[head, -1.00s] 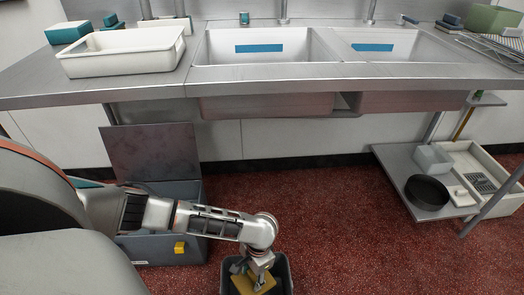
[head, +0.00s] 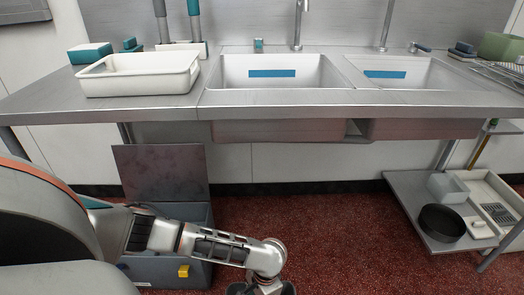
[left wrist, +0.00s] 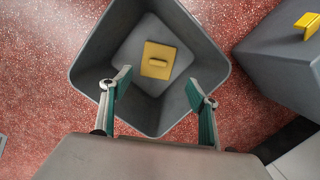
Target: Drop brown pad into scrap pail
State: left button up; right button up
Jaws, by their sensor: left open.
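The brown pad (left wrist: 157,60), a yellow-brown square with a small raised grip, lies on the floor of the scrap pail in the left wrist view. The scrap pail (left wrist: 104,48) is a dark grey square bucket on the red floor. Its rim (head: 235,289) barely shows at the bottom edge of the head view, where the pad is hidden. My left gripper (left wrist: 158,84) is open and empty above the pail, its two green-padded fingers spread apart with the pad seen between and below them. My right gripper is in neither view.
A grey bin (head: 160,272) with a yellow latch and raised lid stands left of the pail. A steel sink counter (head: 300,98) with a white tub (head: 140,84) runs behind. A low shelf (head: 405,190) with a black pan (head: 441,224) stands right. Floor between is clear.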

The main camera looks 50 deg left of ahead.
pick_arm(q)
notch_tip(320, 180, up, 11)
jog(key=w, duration=0.1)
jog(key=shift+w+d, duration=0.15)
jog(key=shift+w, duration=0.2)
dwell(0.4)
